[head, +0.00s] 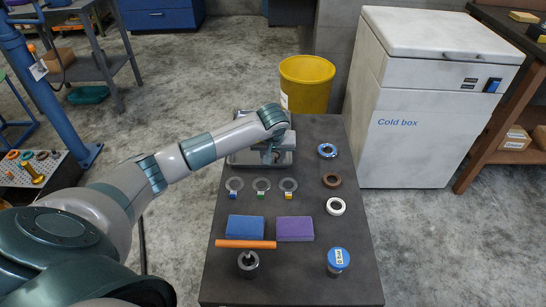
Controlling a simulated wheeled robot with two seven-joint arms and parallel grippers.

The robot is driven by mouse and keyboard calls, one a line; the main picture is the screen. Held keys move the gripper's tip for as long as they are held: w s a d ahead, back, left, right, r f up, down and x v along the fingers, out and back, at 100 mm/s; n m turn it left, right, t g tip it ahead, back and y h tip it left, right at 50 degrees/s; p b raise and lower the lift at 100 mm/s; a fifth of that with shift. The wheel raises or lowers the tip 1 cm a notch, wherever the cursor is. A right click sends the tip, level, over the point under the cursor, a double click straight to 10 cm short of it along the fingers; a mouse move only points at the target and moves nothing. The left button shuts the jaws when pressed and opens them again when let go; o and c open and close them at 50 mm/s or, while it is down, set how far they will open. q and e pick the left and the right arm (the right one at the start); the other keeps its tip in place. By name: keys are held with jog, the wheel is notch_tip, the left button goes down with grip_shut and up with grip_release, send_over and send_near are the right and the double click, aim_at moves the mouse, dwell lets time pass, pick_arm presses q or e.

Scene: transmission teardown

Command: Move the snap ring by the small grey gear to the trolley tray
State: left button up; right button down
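Three flat grey rings with coloured tags stand in a row in front of the tray: blue-tagged (235,184), green-tagged (261,184) and yellow-tagged (288,184). I cannot make out a snap ring or small grey gear for certain. Small round parts (41,155) lie on the perforated bench at the far left. My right gripper is not in view.
Blue (246,228) and purple (295,229) blocks, an orange bar (246,244), a dark cylinder (248,263) and a blue-topped can (338,260) occupy the table front. Several rings line its right side. A yellow bin (307,82) and cold box (415,120) stand behind and right.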

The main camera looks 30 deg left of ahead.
pick_arm(q)
jog(key=v, duration=1.1)
jog(key=shift+s+r+p, duration=0.15)
jog(key=shift+r+p, duration=0.2)
jog(key=shift+p, duration=0.05)
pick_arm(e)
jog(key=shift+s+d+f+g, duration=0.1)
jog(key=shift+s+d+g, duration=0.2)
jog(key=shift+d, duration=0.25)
pick_arm(q)
jog(key=shift+d, duration=0.1)
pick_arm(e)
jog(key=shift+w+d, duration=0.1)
pick_arm(q)
jog(key=shift+r, duration=0.1)
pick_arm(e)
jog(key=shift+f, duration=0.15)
